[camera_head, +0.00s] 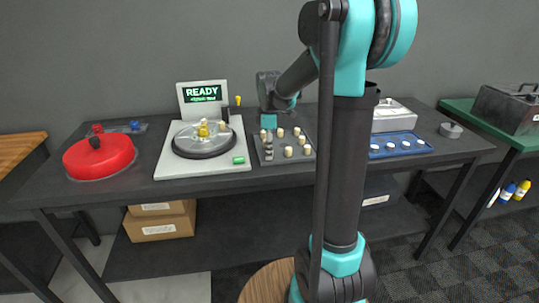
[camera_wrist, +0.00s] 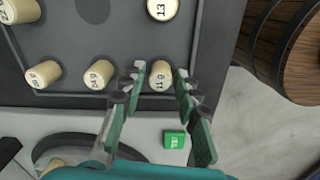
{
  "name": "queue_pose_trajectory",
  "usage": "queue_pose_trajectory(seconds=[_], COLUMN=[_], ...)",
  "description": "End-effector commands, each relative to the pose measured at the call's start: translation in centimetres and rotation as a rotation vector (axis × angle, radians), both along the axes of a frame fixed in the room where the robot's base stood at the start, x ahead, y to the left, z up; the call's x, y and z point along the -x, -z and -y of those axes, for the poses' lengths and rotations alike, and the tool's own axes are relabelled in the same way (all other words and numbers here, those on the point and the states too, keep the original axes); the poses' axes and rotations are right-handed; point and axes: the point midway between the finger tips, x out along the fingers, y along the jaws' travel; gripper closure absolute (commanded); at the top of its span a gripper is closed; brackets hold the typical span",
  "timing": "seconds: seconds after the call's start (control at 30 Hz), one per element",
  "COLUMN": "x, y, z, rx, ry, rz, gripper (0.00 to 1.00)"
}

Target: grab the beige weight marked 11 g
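The beige weight marked 11 (camera_wrist: 160,77) stands at the near-left corner of the dark weight tray (camera_wrist: 226,14); its unit mark is small and blurred. In the wrist view my gripper (camera_wrist: 161,82) is open, with one fingertip on each side of this weight. A gap shows between the weight and the fingers, and I cannot tell whether either touches it. In the head view my gripper hangs over the left side of the tray (camera_head: 291,162), and the 11 weight is not clear there.
A balance with a green button (camera_wrist: 174,139) lies beside the tray. A red round lid (camera_head: 100,158) and a blue tray (camera_head: 400,151) are farther along the table.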

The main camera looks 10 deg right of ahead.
Motion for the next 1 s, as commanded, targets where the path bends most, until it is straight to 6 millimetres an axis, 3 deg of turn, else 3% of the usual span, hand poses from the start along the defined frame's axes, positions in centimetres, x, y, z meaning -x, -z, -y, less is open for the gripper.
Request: queue_pose_trajectory(seconds=[0.17,0.67,0.87,1.0], x=[0.0,0.0,0.1,0.1], y=[0.0,-1.1,-4.4,-8.4], z=[0.0,0.0,0.0,0.0], rx=[0.000,0.000,0.000,0.000], ry=[0.000,0.000,0.000,0.000], rz=[0.000,0.000,0.000,0.000], gripper=[0.90,0.90,0.90,0.90])
